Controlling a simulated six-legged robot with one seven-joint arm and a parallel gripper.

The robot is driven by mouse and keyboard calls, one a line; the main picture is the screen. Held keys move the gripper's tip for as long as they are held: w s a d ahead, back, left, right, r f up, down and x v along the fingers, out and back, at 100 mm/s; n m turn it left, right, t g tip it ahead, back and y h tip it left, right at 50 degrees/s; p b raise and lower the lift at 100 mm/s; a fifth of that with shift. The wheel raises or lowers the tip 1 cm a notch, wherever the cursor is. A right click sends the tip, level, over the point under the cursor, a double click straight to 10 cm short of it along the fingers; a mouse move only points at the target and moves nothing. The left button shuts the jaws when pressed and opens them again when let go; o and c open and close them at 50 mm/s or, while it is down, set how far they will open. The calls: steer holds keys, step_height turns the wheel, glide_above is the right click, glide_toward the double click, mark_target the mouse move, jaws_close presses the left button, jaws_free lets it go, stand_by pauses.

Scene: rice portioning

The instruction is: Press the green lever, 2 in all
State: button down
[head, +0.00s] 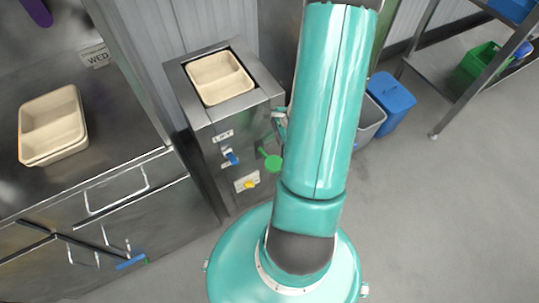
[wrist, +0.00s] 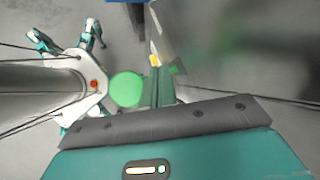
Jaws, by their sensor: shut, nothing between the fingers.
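The green lever (head: 272,161) has a round green end and sticks out from the front of the steel dispenser (head: 205,140). In the wrist view the green lever's round end (wrist: 126,89) shows just left of my gripper (wrist: 158,86). My gripper is shut and empty, close beside the lever. I cannot tell whether they touch. In the head view my own arm hides most of my gripper. A blue lever (head: 231,158) and a yellow lever (head: 249,184) are on the same front face. A beige two-compartment tray (head: 220,78) sits in the dispenser's top.
Stacked beige trays (head: 52,126) stand on the steel counter (head: 30,85) at the left, near a "WED" label (head: 95,56). A blue bin (head: 391,95) and a grey bin (head: 370,118) stand right of the dispenser. The floor (head: 460,210) at the right is clear.

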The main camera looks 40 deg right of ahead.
mark_target(276, 158)
steer(key=shift+s+a+f, duration=0.1)
steer(key=shift+s+f, duration=0.1)
steer(key=shift+f, duration=0.5)
steer(key=shift+s+a+f, duration=0.1)
steer(key=shift+s+f, duration=0.15)
steer(key=shift+f, duration=0.5)
steer(key=shift+s+a+f, duration=0.1)
steer(key=shift+s+f, duration=0.1)
steer(key=shift+f, duration=0.5)
steer(key=shift+f, duration=0.1)
steer(key=shift+s+f, duration=0.15)
steer(key=shift+f, duration=0.15)
steer(key=shift+s+a+f, duration=0.1)
steer(key=shift+s+f, duration=0.15)
steer(key=shift+f, duration=0.55)
steer(key=shift+s+a+f, duration=0.1)
steer(key=shift+s+f, duration=0.2)
steer(key=shift+f, duration=0.5)
steer(key=shift+s+f, duration=0.25)
steer(key=shift+f, duration=0.55)
stand_by(3.0)
